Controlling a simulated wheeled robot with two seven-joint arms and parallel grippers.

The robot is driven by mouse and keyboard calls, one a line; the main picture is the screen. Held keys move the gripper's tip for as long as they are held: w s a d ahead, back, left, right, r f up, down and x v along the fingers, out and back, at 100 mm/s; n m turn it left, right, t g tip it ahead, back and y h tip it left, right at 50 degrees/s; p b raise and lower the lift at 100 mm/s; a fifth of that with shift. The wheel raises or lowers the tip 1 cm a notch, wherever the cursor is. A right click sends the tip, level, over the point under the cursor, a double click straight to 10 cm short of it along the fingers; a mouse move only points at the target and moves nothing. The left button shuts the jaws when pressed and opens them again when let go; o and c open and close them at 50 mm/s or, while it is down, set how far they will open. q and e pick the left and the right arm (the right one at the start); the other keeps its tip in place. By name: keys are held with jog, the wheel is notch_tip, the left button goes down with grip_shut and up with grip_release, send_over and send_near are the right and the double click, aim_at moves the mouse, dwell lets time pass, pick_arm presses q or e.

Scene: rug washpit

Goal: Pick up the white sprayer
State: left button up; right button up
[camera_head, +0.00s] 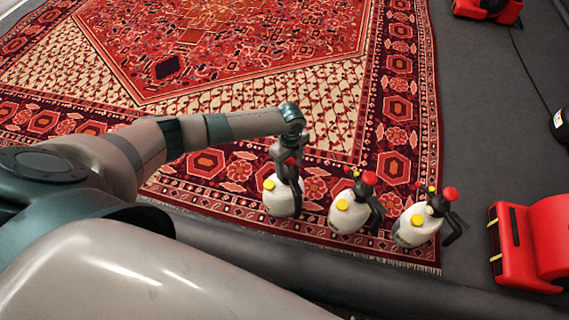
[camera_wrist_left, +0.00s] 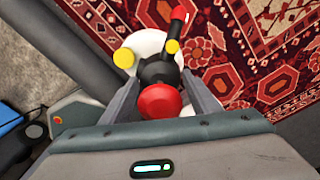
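Three white sprayers with yellow caps, black necks and red knobs stand in a row on the rug's front border. My left gripper (camera_head: 290,158) is over the left sprayer (camera_head: 283,199), pointing down at its top. In the left wrist view, the gripper's fingers (camera_wrist_left: 160,78) are spread on both sides of that sprayer's black neck and red knob (camera_wrist_left: 160,101). The fingertips are close to the neck; I see no clear grip. The middle sprayer (camera_head: 348,215) and the right sprayer (camera_head: 414,227) stand apart to its right. My right gripper is not in view.
A patterned red rug (camera_head: 205,200) lies under the sprayers, its fringed edge near me. A red machine (camera_head: 535,243) stands right of them on the grey floor (camera_head: 480,100). Another red machine (camera_head: 487,9) is at the far right. A dark object (camera_head: 560,126) shows at the right edge.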

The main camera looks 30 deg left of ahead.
pick_arm(q)
jog(key=c, duration=0.5)
jog(key=shift+w+r, duration=0.1)
grip_shut()
jog(key=shift+r, duration=0.1)
